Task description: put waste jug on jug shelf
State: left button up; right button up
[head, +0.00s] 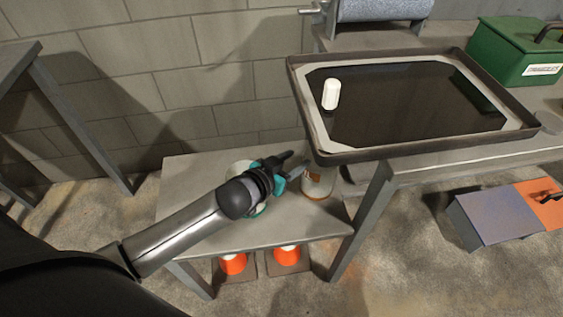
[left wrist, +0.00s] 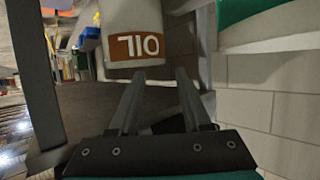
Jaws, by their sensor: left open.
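A pale jug (head: 318,185) with an orange-brown label stands on a low grey shelf (head: 290,222). In the left wrist view this jug (left wrist: 133,22) is close up, and its label reads OIL upside down. My left gripper (head: 294,165) is open just left of the jug in the head view. In the left wrist view its fingertips (left wrist: 162,74) lie at the jug's label end, with nothing visible between them. A round whitish thing (head: 238,168) on the shelf is mostly hidden behind my gripper. I cannot tell which thing is the waste jug. My right gripper is not in view.
A dark-rimmed tray (head: 420,155) with a white bottle (head: 331,94) sits on the bench right of the shelf. Orange-and-white things (head: 233,264) are under the shelf. The shelf's front is clear.

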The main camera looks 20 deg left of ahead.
pick_arm(q)
jog(key=shift+p+v, duration=0.85)
jog(key=shift+v, duration=1.85)
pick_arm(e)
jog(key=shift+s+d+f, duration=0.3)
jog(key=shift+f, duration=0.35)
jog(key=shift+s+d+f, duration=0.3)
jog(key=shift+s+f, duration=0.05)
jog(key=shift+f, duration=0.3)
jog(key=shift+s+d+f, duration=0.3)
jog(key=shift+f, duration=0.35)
